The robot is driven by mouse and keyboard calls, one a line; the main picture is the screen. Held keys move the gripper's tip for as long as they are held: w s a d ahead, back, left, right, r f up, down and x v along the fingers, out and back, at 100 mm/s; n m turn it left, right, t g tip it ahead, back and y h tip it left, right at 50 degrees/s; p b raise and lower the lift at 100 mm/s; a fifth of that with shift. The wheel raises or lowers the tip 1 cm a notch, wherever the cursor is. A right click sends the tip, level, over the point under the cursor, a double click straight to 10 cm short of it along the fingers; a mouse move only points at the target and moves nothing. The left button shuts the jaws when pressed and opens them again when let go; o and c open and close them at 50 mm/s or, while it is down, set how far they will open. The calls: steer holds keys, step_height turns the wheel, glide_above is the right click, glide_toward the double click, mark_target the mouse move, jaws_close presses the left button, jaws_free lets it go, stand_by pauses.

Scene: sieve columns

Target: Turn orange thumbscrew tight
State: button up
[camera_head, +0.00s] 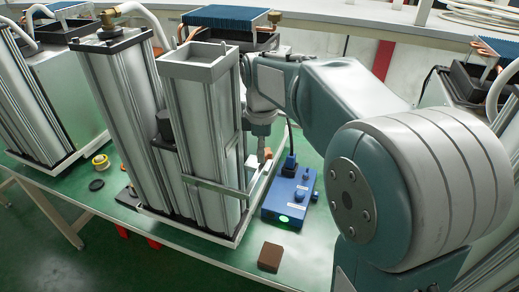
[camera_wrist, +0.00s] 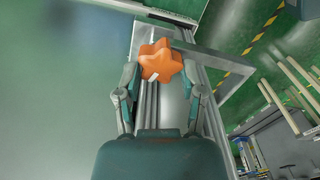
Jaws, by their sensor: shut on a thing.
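The orange thumbscrew (camera_wrist: 162,62) is a star-shaped knob with a small white mark, at the top centre of the wrist view. It sits in front of a silver metal column (camera_wrist: 150,102). My gripper (camera_wrist: 160,76) is shut on the knob, with one finger on its left side and one on its right. In the head view my arm reaches behind the silver column (camera_head: 200,125) with the open square top. How tight the thumbscrew is cannot be told.
A blue box (camera_head: 288,200) with a green light stands right of the column on the green table (camera_head: 215,262). A brown block (camera_head: 270,257) lies near the front edge. A taller column (camera_head: 118,105) stands left.

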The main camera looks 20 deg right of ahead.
steer(key=m, duration=0.6)
steer(key=shift+w+d+f+m, duration=0.1)
steer(key=shift+w+d+m, duration=0.05)
steer(key=shift+d+m, duration=0.15)
steer(key=m, duration=0.6)
steer(key=shift+d, duration=0.1)
steer(key=m, duration=0.6)
steer(key=shift+d+m, duration=0.1)
steer(key=shift+m, duration=0.2)
steer(key=m, duration=0.5)
steer(key=shift+d+m, duration=0.1)
steer(key=shift+m, duration=0.3)
steer(key=o, duration=1.1)
steer(key=shift+o, duration=0.2)
